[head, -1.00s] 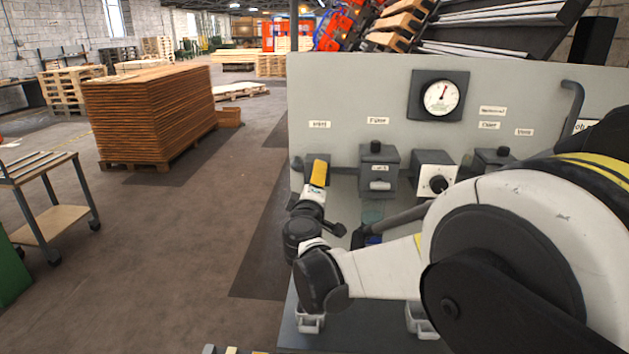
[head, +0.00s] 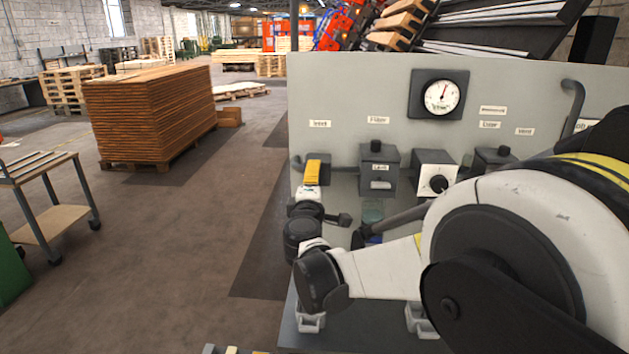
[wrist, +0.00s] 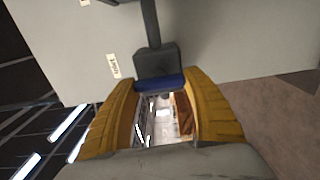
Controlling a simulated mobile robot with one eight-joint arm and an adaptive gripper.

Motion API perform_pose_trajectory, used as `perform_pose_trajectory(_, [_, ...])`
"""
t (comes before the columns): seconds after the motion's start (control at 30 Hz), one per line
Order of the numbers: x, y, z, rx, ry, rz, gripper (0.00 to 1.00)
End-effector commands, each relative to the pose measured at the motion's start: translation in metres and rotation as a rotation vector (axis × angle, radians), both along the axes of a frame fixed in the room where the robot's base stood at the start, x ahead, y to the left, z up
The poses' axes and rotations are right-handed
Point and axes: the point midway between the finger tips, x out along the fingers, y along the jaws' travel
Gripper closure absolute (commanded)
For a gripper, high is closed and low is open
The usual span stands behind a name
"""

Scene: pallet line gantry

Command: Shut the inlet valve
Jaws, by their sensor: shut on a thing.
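The inlet valve (head: 325,161) is a dark grey block low on the left of the pale panel, under the "Inlet" label (head: 320,123). My gripper (head: 313,168), with yellow fingers, is right in front of it and hides most of its front. In the wrist view the grey valve body (wrist: 156,62) has a pipe running up from it. A blue handle (wrist: 160,82) lies across between my yellow fingertips (wrist: 161,90), which are shut on it. In this picture the handle runs crosswise to that pipe.
Right of the valve are a box with a black knob (head: 379,170), a white-faced dial unit (head: 436,174) and another dark box (head: 492,160). A gauge (head: 441,97) is above. Open floor (head: 190,250) lies left of the panel.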

Motion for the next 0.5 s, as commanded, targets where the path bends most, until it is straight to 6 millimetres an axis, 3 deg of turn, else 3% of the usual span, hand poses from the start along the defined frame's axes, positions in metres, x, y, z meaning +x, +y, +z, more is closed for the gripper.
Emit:
perform_pose_trajectory(0.17, [-0.0003, 0.0001, -0.0003, 0.0, 0.0, 0.0, 0.72])
perform_pose_trajectory(0.2, [-0.0003, 0.0001, -0.0003, 0.0, 0.0, 0.0, 0.3])
perform_pose_trajectory(0.23, [-0.0003, 0.0001, -0.0003, 0.0, 0.0, 0.0, 0.21])
perform_pose_trajectory(0.5, [-0.0002, 0.0001, -0.0001, 0.0, 0.0, 0.0, 0.19])
